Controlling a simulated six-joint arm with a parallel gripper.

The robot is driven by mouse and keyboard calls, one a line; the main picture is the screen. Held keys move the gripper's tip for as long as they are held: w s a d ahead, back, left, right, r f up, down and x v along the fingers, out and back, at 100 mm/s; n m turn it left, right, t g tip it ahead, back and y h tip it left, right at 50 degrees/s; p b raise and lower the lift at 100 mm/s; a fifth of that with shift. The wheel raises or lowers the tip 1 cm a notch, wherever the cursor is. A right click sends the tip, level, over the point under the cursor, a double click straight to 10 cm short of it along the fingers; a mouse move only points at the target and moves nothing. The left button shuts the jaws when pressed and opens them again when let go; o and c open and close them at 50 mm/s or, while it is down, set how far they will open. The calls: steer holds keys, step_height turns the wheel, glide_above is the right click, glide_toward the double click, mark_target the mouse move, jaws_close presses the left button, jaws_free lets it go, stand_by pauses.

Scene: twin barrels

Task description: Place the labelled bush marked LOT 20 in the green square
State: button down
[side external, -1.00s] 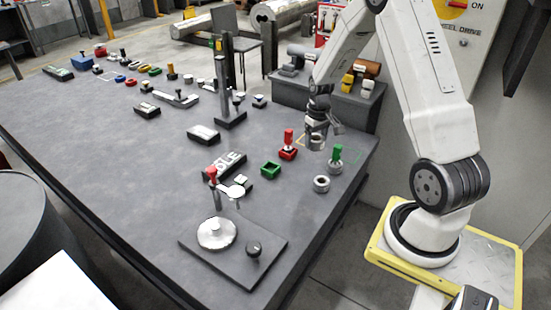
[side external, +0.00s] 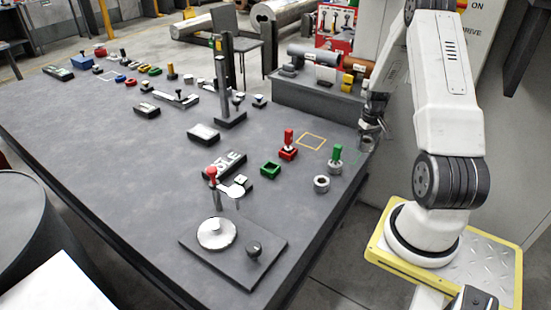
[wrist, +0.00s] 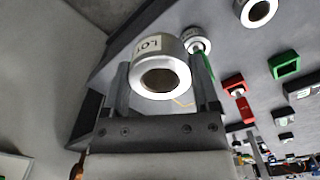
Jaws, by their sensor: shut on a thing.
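My gripper (side external: 368,140) is shut on a silver, ring-shaped bush (wrist: 160,75) and holds it near the right edge of the table. A white label on its side (wrist: 149,44) shows "LOT"; I cannot read the number. In the wrist view the bush sits between the two fingers (wrist: 163,92), its bore facing the camera.
A bush with a green peg (side external: 335,158) stands left of my gripper, and a plain bush (side external: 321,184) stands in front of it. A yellow square outline (side external: 312,141) is empty. A red block with peg (side external: 288,150) and a hollow green block (side external: 270,170) lie farther left.

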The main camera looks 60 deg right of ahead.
steer(key=shift+w+d, duration=0.1)
glide_above(347, 154)
steer(key=shift+a+f, duration=0.15)
steer(key=shift+f, duration=2.15)
steer(key=shift+a+f, duration=0.15)
steer(key=shift+f, duration=2.1)
steer(key=shift+w+d+f, duration=0.1)
steer(key=shift+d+f, duration=0.1)
steer(key=shift+f, duration=1.7)
steer(key=shift+f, duration=0.1)
jaws_free()
steer(key=shift+f, duration=0.1)
